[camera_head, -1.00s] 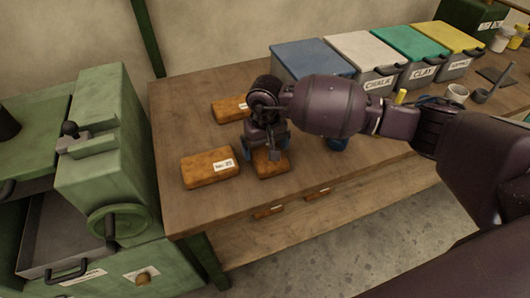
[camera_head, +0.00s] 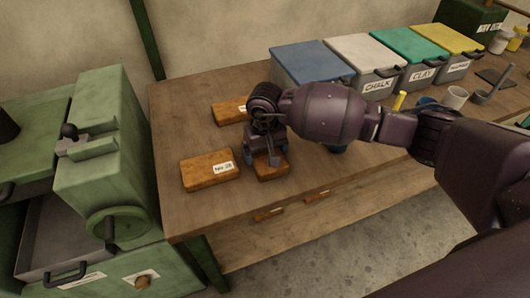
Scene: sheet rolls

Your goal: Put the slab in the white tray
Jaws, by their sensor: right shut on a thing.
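Three orange-brown slabs lie on the wooden table. One slab (camera_head: 272,173) is under my right gripper (camera_head: 273,159), which is pointed down and shut on it. The gripper and wrist hide much of its top. A second slab (camera_head: 203,171) with a white number label lies just left of it, and a third slab (camera_head: 228,111) lies behind, partly hidden by my wrist. No open white tray is clearly seen; a box with a white lid (camera_head: 355,52), labelled CHALK, stands at the back. My left gripper is out of view.
Blue (camera_head: 305,60), green (camera_head: 408,43) and yellow (camera_head: 450,38) lidded boxes stand along the back. Cups and a small yellow object stand at the right. A green machine (camera_head: 105,140) with a handwheel and a grey pan is left of the table.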

